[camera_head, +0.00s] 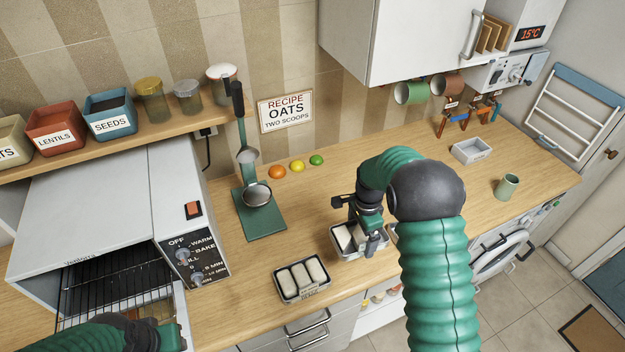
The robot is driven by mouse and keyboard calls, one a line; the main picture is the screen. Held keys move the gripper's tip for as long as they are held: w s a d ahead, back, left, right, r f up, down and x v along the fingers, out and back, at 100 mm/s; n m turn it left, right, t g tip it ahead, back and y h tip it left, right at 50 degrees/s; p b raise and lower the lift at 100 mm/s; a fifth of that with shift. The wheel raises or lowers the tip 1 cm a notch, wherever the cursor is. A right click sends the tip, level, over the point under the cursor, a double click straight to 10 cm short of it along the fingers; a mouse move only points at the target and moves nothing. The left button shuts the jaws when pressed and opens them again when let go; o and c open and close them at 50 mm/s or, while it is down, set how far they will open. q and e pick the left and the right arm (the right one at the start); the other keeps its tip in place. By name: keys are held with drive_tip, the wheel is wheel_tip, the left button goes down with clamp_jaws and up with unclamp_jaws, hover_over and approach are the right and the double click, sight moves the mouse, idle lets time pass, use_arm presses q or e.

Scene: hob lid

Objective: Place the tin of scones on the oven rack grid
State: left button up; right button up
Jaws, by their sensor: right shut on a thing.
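My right gripper (366,238) is shut on a small metal tin (340,252) with pale contents, at the counter's front edge; the arm hides part of it. I cannot tell whether the tin is lifted. A second tin (303,293) with three pale, bun-like pieces sits on the counter to the left. Its label is too small to read, so I cannot tell which tin holds scones. The dark wire oven rack grid (115,284) shows in the open white oven at left. My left gripper (176,337) is low in front of the oven; its jaws are unclear.
The white oven (85,205) has a control panel on its right side. A green stand with ladles (262,222) stands beside it. A shelf of jars and boxes (112,116) overhangs the oven. A wall cupboard (400,40) hangs at upper right. The counter between oven and tins is mostly clear.

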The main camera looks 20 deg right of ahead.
sight(346, 248)
drive_tip(key=shift+s+a+n, duration=0.1)
drive_tip(key=shift+a+n, duration=0.2)
drive_tip(key=shift+a, duration=0.1)
drive_tip(key=s+a+n+b, duration=0.1)
drive_tip(key=n, duration=0.1)
drive_tip(key=s+a+n+b, duration=0.1)
drive_tip(key=a+n, duration=0.1)
drive_tip(key=s+a+f+n+b, duration=0.1)
drive_tip(key=a+n, duration=0.1)
drive_tip(key=n, duration=0.1)
drive_tip(key=shift+a, duration=0.15)
drive_tip(key=s+a+n+b, duration=0.3)
drive_tip(key=s+a+n, duration=0.3)
drive_tip(key=n, duration=0.4)
drive_tip(key=shift+f, duration=0.25)
drive_tip(key=shift+s+f, duration=0.1)
drive_tip(key=shift+s, duration=0.05)
